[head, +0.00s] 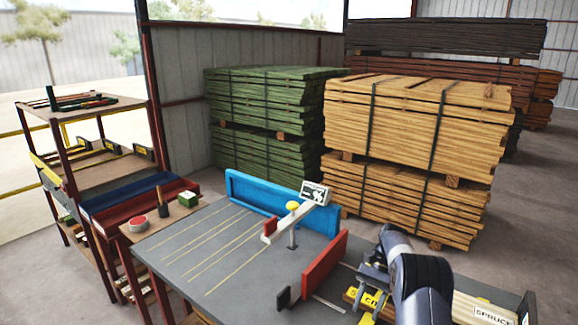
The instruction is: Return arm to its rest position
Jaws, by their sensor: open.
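My arm reaches in from the lower right of the head view, over the right part of the grey work table (190,268). My gripper (368,279) is at its end, just right of the red upright block (324,262). Its jaws are open and look empty, though the arm hides part of them. I cannot tell whether the gripper touches anything there.
A blue fence (272,203) and a white arm with a yellow knob (293,206) stand on the table. A shelf rack (70,116) stands left. Green (262,115) and tan (415,120) lumber stacks stand behind. The table's left half is clear.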

